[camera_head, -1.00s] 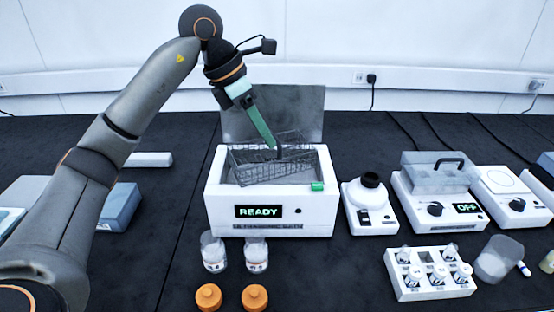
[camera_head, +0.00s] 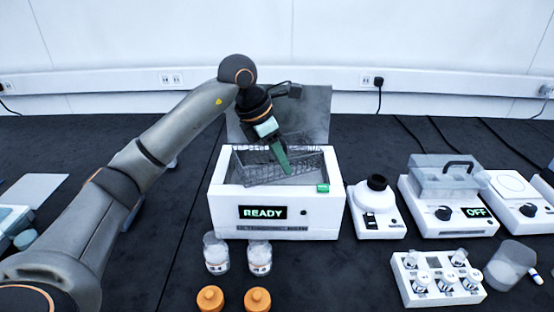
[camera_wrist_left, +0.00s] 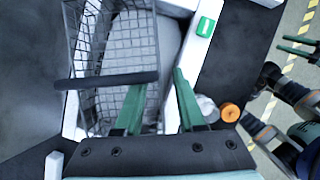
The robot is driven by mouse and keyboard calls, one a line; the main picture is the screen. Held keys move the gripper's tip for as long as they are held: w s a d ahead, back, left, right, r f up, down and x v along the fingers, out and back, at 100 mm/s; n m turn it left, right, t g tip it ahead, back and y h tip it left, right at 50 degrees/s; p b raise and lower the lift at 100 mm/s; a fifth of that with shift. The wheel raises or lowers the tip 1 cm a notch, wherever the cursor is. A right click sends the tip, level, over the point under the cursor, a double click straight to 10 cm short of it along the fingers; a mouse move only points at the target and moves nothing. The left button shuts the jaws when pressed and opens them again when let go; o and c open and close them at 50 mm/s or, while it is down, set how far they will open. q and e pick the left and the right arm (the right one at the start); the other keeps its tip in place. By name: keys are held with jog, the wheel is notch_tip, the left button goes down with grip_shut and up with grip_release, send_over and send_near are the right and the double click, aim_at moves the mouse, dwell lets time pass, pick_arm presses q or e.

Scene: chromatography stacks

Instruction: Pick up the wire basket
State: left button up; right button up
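The wire basket (camera_head: 250,168) is a grey mesh basket sitting tilted in the open white bath (camera_head: 225,205), whose display reads READY. In the left wrist view the basket (camera_wrist_left: 125,45) has a dark handle bar (camera_wrist_left: 105,81) across it. My left gripper (camera_head: 285,170) points down at the right part of the basket. In the left wrist view its green fingers (camera_wrist_left: 155,92) are apart with nothing between them gripped. One finger is over the mesh near the bar's right end, the other to its right. My right gripper (camera_wrist_left: 290,47) shows small at the wrist view's right edge, fingers apart.
The bath's raised lid (camera_head: 318,112) stands behind the basket. Two jars (camera_head: 259,258) and two orange caps (camera_head: 210,299) are in front of the bath. A small white device (camera_head: 374,215), a vial rack (camera_head: 436,282) and a box with a clear cover (camera_head: 445,180) stand to the right.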

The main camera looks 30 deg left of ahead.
pick_arm(q)
jog(key=shift+w+d+f, duration=0.15)
jog(key=shift+w+f, duration=0.05)
jog(key=shift+f, duration=0.5)
jog(key=shift+r, duration=0.1)
grip_shut()
dwell(0.8)
